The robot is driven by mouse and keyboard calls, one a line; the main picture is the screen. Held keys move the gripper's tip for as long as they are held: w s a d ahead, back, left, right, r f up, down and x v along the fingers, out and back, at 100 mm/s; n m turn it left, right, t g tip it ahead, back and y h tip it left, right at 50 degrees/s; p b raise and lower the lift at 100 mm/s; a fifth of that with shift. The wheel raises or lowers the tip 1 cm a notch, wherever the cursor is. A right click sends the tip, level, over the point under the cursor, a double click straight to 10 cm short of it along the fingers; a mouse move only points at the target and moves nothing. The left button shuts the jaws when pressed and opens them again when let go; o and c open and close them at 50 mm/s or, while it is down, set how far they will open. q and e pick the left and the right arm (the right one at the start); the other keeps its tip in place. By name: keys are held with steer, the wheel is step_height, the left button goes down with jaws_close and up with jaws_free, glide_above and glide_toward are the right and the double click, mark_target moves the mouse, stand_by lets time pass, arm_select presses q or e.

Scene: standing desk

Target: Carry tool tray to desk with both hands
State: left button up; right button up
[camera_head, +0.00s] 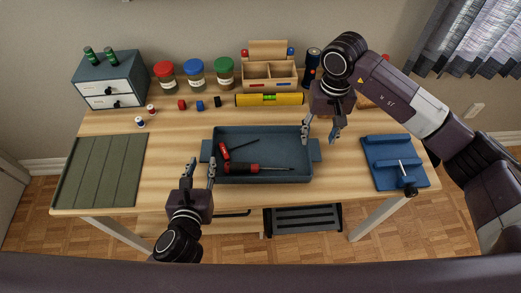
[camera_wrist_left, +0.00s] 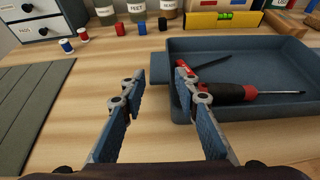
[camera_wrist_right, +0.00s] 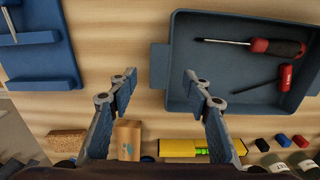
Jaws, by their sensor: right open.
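The blue-grey tool tray (camera_head: 290,175) stands on the wooden desk at its middle. It has a flat tab handle at each short end and holds a red-and-black screwdriver (camera_head: 245,168) and a smaller red-handled tool (camera_head: 226,152). My left gripper (camera_head: 201,168) is open and empty near the tray's left end; in the left wrist view (camera_wrist_left: 155,85) the tray's left handle (camera_wrist_left: 160,68) lies just beyond its fingers. My right gripper (camera_head: 320,132) is open above the tray's right end; in the right wrist view (camera_wrist_right: 158,85) the right handle (camera_wrist_right: 159,65) shows between and beyond its fingers.
A green slatted mat (camera_head: 100,170) lies at the desk's left and a blue vise-like fixture (camera_head: 385,172) at its right. A drawer box (camera_head: 110,82), several jars (camera_head: 195,75), a wooden organizer (camera_head: 270,75) and a yellow level (camera_head: 269,100) line the back.

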mark_target(206, 151)
arm_select(q)
steer(key=shift+s, duration=0.1)
arm_select(e)
steer(key=shift+s, duration=0.1)
arm_select(q)
steer(key=shift+x, duration=4)
arm_select(e)
steer(key=shift+f, duration=3.9)
arm_select(q)
steer(key=c, duration=0.7)
arm_select(e)
steer(key=c, duration=0.7)
arm_select(q)
jaws_close()
arm_select(e)
jaws_close()
